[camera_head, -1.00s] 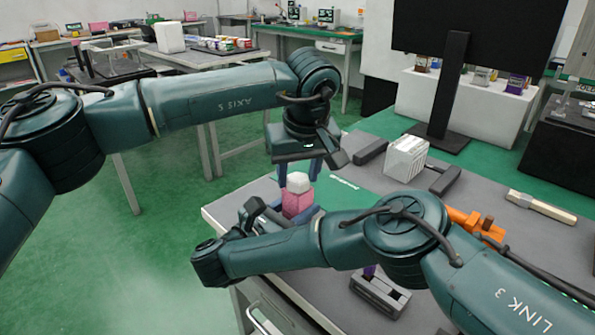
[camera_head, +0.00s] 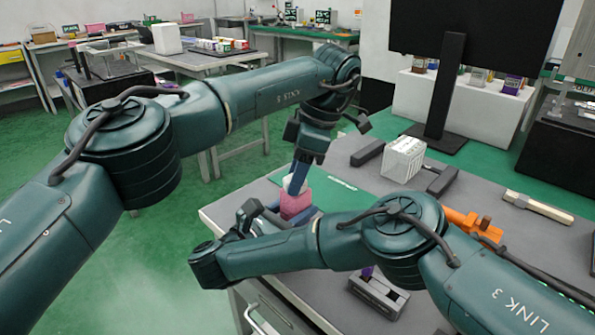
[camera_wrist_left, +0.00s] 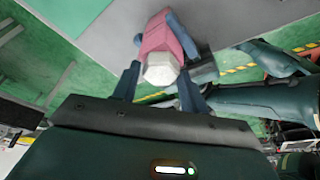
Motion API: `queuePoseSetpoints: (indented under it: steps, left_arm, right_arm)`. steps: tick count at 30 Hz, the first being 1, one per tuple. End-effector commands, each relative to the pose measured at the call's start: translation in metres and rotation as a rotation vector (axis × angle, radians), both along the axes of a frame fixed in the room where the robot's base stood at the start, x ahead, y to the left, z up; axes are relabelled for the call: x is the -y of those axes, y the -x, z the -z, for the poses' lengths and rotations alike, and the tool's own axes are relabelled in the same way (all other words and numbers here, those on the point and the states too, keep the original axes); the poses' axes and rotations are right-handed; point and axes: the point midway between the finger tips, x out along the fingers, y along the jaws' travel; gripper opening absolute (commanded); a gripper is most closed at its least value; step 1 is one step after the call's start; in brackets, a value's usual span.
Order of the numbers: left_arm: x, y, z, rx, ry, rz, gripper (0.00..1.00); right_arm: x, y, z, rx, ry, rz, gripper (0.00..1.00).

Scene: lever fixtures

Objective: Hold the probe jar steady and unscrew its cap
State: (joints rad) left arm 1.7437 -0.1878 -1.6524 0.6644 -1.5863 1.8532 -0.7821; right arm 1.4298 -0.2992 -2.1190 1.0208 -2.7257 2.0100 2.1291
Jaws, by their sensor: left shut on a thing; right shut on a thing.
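The probe jar (camera_head: 296,204) has a pink body and stands at the table's near left corner. Its white faceted cap (camera_wrist_left: 160,70) faces the left wrist camera and is still against the pink body (camera_wrist_left: 166,40). My left gripper (camera_head: 298,178) comes down from above and is shut on the cap, partly hiding it in the head view. My right gripper (camera_head: 272,216) is low at the jar, shut on the pink body with a blue-grey finger on each side. My right forearm hides part of its grip.
A green mat (camera_head: 345,187) lies behind the jar. A white ribbed block (camera_head: 402,159), dark bars, an orange fixture (camera_head: 466,222), a pale-handled tool (camera_head: 538,207) and a grey fixture (camera_head: 378,292) occupy the table to the right. The table's left edge is close to the jar.

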Motion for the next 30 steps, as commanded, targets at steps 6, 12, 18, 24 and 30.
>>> queuePoseSetpoints:
  steps: [6,12,18,24,30]
  left_arm:
    - [0.0,0.0,-0.003,0.001,0.001,0.003,0.16]
    - [0.001,0.0,-0.009,0.001,0.001,0.004,0.16]
    - [0.001,0.0,-0.015,0.002,0.001,0.004,0.16]
    - [0.001,0.0,-0.02,0.002,0.001,0.005,0.16]
    - [0.001,0.0,-0.02,0.001,0.001,0.004,0.16]
  right_arm:
    - [0.0,0.0,0.0,0.001,0.0,-0.001,0.13]
    - [-0.001,0.0,0.0,0.001,-0.001,-0.001,0.13]
    - [-0.001,0.0,0.0,0.001,-0.001,-0.001,0.13]
    - [-0.001,0.0,0.0,0.001,-0.001,-0.001,0.13]
    - [-0.001,0.0,0.0,0.001,-0.001,-0.001,0.13]
